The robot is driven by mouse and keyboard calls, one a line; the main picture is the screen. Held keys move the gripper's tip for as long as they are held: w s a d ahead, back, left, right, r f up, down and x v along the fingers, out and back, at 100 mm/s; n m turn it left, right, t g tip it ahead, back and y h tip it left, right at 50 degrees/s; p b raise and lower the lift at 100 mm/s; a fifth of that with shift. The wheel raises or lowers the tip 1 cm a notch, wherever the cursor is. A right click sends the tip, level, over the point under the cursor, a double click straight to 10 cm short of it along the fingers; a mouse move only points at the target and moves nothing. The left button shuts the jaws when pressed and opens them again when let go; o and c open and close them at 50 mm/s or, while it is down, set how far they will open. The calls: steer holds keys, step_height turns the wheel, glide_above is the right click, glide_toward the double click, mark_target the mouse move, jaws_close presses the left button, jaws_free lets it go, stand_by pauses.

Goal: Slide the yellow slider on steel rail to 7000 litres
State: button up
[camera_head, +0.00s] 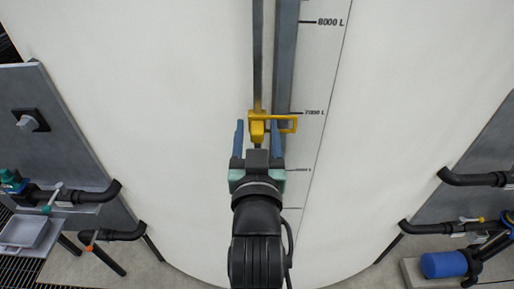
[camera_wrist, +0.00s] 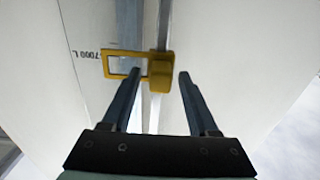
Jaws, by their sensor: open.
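The yellow slider (camera_head: 258,130) sits on the steel rail (camera_head: 258,60) on the white tank. Its rectangular pointer frame reaches right, level with the 7000 L mark (camera_head: 314,113). In the wrist view the slider (camera_wrist: 160,74) has its frame to the left, around the scale strip beside the 7000 L label (camera_wrist: 88,54). My gripper (camera_head: 258,128) is open, its two blue fingers upright on either side of the slider's yellow block. In the wrist view the fingertips (camera_wrist: 157,74) stand apart with gaps to the block. I see no clear contact.
The scale strip (camera_head: 318,65) shows 8000 L above and fainter marks below. Grey panels with black pipes (camera_head: 100,192) stand at the left, and more pipes (camera_head: 470,178) and a blue cylinder (camera_head: 443,264) at the right. The tank face around the rail is clear.

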steer(key=s, duration=1.2)
steer(key=shift+s, duration=0.3)
step_height(320, 180, up, 17)
steer(key=w+t+b, duration=0.2)
steer(key=w+t, duration=0.1)
steer(key=t, duration=0.2)
steer(key=s+r+t+b, duration=0.1)
steer(key=s+r+t, duration=0.3)
steer(key=r, duration=1.1)
steer(key=shift+s+b, duration=0.4)
steer(key=shift+s, duration=0.15)
